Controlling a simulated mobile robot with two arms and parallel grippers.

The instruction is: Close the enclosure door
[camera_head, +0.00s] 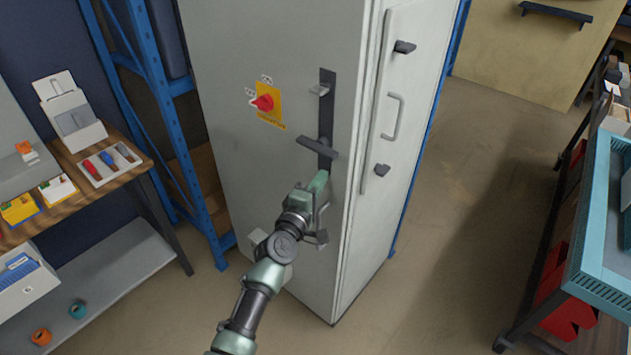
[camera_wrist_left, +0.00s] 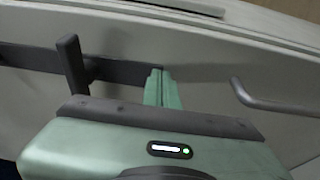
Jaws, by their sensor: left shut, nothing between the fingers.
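The enclosure is a tall pale grey cabinet (camera_head: 240,160). Its door (camera_head: 225,60) is the broad front face, with a red rotary switch (camera_head: 264,102) on a yellow plate and a dark vertical strip (camera_head: 327,105) bearing a dark lever handle (camera_head: 317,147). The door looks flush or nearly flush with the body; I cannot tell whether it is fully shut. My left gripper (camera_head: 322,180) is shut and empty, just below the lever by the door's right edge. In the left wrist view the fingertips (camera_wrist_left: 160,88) are together beside the dark strip (camera_wrist_left: 115,68) and lever (camera_wrist_left: 72,62). Contact is unclear.
The cabinet's right side carries a grey pull handle (camera_head: 394,116) and dark knobs. A wooden shelf (camera_head: 130,160) with boxes stands at the left, beside a blue rack post (camera_head: 165,100). A teal-topped workbench (camera_head: 590,230) stands at the right. Floor between cabinet and bench is clear.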

